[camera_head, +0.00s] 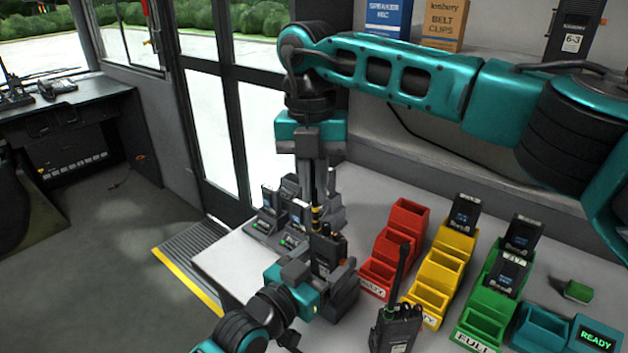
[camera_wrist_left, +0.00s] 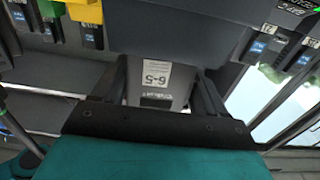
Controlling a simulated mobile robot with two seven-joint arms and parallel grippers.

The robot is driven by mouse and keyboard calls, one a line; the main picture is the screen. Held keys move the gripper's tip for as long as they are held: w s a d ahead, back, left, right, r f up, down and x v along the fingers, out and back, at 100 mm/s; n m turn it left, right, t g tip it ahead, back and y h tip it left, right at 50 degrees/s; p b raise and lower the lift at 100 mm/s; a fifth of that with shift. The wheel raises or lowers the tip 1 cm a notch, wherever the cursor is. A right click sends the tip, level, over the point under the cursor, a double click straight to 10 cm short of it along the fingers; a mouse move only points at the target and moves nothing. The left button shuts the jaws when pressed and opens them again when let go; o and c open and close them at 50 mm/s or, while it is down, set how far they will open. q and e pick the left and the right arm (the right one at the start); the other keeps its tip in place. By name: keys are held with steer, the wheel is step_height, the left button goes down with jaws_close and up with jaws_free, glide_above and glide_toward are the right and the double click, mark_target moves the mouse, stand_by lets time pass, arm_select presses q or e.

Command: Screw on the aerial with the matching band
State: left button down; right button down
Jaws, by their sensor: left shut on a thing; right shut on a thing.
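My right gripper (camera_head: 315,188) points straight down and is shut on a thin dark aerial with a yellow band (camera_head: 315,213). The aerial is just above the top of a black handheld radio (camera_head: 328,250); I cannot tell whether they touch. My left gripper (camera_head: 312,277) is shut on this radio from the near left side. In the left wrist view the radio (camera_wrist_left: 150,92) sits between the two fingers and shows a white label "6-5". Its lower part is hidden in the head view. A second radio (camera_head: 396,330) stands upright at the front, with an aerial bearing a green band.
Red (camera_head: 408,217), yellow (camera_head: 456,240) and green (camera_head: 483,322) bins stand right of the grippers, some holding dark packs. Chargers (camera_head: 268,222) with devices stand behind left. A teal bin (camera_head: 541,328) and READY sign (camera_head: 597,338) are at front right.

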steer(key=m, duration=0.5)
steer(key=shift+s+m, duration=0.1)
steer(key=shift+m, duration=0.3)
steer(key=m, duration=1)
steer(key=shift+m, duration=0.4)
steer(key=m, duration=0.3)
steer(key=shift+m, duration=0.3)
steer(key=c, duration=1.2)
jaws_free()
steer(key=shift+r, duration=0.1)
steer(key=shift+a+r, duration=0.1)
steer(key=shift+r, duration=2.05)
